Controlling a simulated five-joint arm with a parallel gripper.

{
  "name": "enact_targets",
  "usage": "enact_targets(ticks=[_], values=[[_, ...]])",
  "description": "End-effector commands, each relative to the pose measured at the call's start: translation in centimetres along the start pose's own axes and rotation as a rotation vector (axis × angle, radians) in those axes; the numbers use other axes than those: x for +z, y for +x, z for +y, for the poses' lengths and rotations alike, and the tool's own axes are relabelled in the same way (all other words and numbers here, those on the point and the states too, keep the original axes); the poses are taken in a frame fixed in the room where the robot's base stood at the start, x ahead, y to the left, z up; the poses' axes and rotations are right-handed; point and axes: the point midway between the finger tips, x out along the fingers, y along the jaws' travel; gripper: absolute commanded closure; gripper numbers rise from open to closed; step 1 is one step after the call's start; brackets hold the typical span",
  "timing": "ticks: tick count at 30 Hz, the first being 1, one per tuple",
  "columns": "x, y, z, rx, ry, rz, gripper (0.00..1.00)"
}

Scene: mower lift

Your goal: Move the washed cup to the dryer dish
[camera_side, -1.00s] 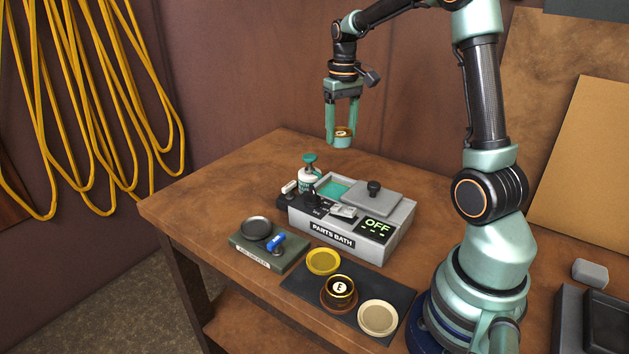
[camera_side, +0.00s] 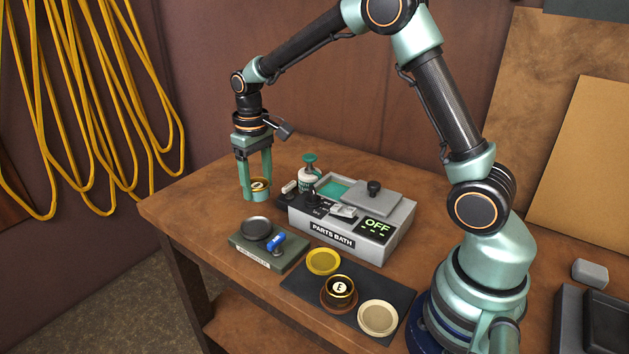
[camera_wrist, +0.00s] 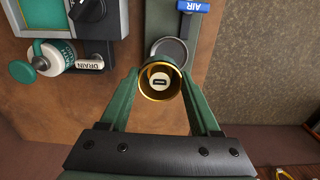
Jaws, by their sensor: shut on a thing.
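My gripper (camera_side: 256,192) is shut on a gold-rimmed cup (camera_side: 260,184) and holds it above the table, behind the air dryer. In the wrist view the cup (camera_wrist: 160,84) sits between the fingers, with a pale marked disc inside. The dryer dish (camera_side: 256,228) is a dark round dish on the grey-green air dryer block. The wrist view shows the dish (camera_wrist: 170,48) just beyond the cup and partly hidden by it. A blue air valve (camera_side: 275,242) is beside the dish.
The parts bath (camera_side: 333,237) stands right of the dryer, its display reading OFF. A teal-topped bottle (camera_side: 309,178) stands behind it. A dark mat (camera_side: 304,289) in front holds a yellow dish, a cup marked E on a brown dish, and a cream dish.

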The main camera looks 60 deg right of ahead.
Motion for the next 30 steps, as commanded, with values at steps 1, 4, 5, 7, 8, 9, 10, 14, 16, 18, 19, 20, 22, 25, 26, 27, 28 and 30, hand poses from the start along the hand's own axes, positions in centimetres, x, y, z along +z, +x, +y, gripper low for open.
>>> enact_targets(ticks=[1,4,5,7,8,9,10,14,16,18,19,20,22,25,26,27,28,30], values=[[0.0,0.4,-0.8,0.0,-0.015,-0.003,0.93],[-0.1,0.9,-1.6,0.0,-0.027,-0.001,0.93],[-0.1,1.0,-1.7,0.0,-0.028,-0.001,0.93],[-0.1,1.3,-1.8,0.0,-0.03,-0.001,0.93],[-0.1,1.5,-1.8,0.0,-0.03,-0.001,0.93],[-0.1,1.8,-1.8,0.0,-0.03,-0.002,0.93],[-0.1,2.0,-1.8,0.0,-0.029,-0.003,0.93],[-0.1,3.3,-1.8,0.0,-0.029,-0.003,0.93],[-0.1,4.0,-1.8,0.0,-0.029,-0.002,0.93],[-0.1,4.6,-1.7,0.0,-0.029,-0.002,0.93],[-0.1,4.9,-1.7,0.0,-0.029,-0.002,0.93],[-0.1,5.2,-1.7,0.0,-0.029,-0.002,0.93],[-0.1,5.7,-1.7,0.0,-0.029,-0.002,0.93],[-0.1,6.2,-1.7,0.0,-0.029,-0.001,0.93],[-0.1,6.4,-1.7,0.0,-0.029,-0.001,0.93],[-0.1,6.5,-1.7,0.0,-0.029,-0.001,0.93],[-0.1,6.6,-1.7,0.0,-0.029,-0.001,0.93],[-0.1,6.7,-1.7,0.0,-0.029,-0.001,0.93]])
